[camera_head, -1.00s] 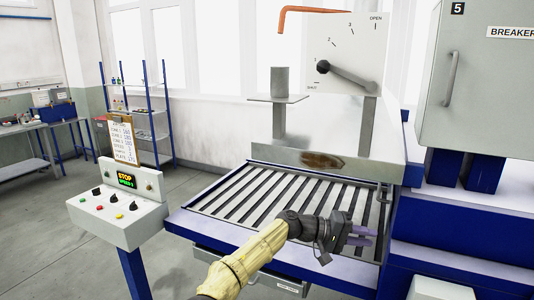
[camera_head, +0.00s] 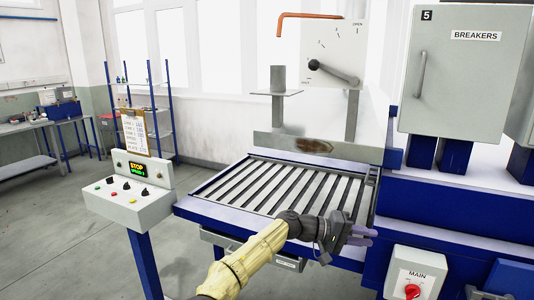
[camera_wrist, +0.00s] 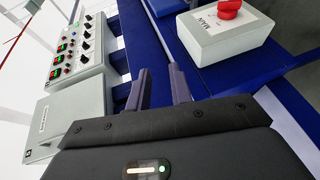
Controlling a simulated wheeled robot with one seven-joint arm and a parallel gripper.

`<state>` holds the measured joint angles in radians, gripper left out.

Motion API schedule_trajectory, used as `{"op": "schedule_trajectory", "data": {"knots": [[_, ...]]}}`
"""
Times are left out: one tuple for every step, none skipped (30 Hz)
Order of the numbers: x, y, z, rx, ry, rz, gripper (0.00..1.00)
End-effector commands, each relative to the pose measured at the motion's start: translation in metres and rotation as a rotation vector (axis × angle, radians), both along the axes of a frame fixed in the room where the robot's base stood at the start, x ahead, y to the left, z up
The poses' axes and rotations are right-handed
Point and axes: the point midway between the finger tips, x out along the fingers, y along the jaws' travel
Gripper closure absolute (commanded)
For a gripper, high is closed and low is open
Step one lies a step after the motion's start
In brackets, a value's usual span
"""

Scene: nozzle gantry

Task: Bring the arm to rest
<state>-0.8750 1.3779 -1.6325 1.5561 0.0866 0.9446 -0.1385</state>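My arm reaches out from the bottom of the head view, with a yellowish sleeve on the forearm. My gripper (camera_head: 366,237) is over the front right edge of the slatted table (camera_head: 213,232), with nothing in its grasp. In the wrist view its two dark fingers (camera_wrist: 158,82) stand apart, with blue surface showing between them. Its fingers look clear of the surfaces near them, though the exact height is hard to tell.
The grey main switch box (camera_head: 414,270) with a red knob is right of my gripper. The breakers cabinet (camera_head: 461,85) hangs above it. A control console (camera_head: 131,200) stands left. A dial plate (camera_head: 333,50) and orange bent rod (camera_head: 308,15) are behind the table. Floor at left is clear.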

Motion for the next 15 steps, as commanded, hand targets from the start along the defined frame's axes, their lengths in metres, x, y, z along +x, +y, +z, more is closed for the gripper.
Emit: {"op": "schedule_trajectory", "data": {"knots": [[0.000, 0.000, 0.000, 0.000, 0.000, 0.000, 0.78], [0.000, 0.000, 0.000, 0.000, 0.000, 0.000, 0.78], [-0.001, -0.003, -0.001, 0.007, 0.001, -0.004, 0.78], [-0.003, -0.007, -0.004, 0.020, 0.001, -0.011, 0.78], [-0.004, -0.010, -0.006, 0.030, 0.003, -0.015, 0.78], [-0.006, -0.014, -0.009, 0.043, 0.004, -0.021, 0.78], [-0.007, -0.017, -0.011, 0.051, 0.006, -0.025, 0.78], [-0.010, -0.021, -0.013, 0.064, 0.007, -0.032, 0.78], [-0.012, -0.025, -0.017, 0.080, 0.009, -0.039, 0.78], [-0.014, -0.029, -0.020, 0.091, 0.010, -0.045, 0.78], [-0.016, -0.032, -0.023, 0.103, 0.011, -0.049, 0.78], [-0.019, -0.037, -0.027, 0.125, 0.012, -0.058, 0.78], [-0.021, -0.041, -0.031, 0.138, 0.014, -0.065, 0.78], [-0.024, -0.045, -0.034, 0.154, 0.015, -0.071, 0.78], [-0.028, -0.050, -0.040, 0.178, 0.017, -0.081, 0.78]]}}
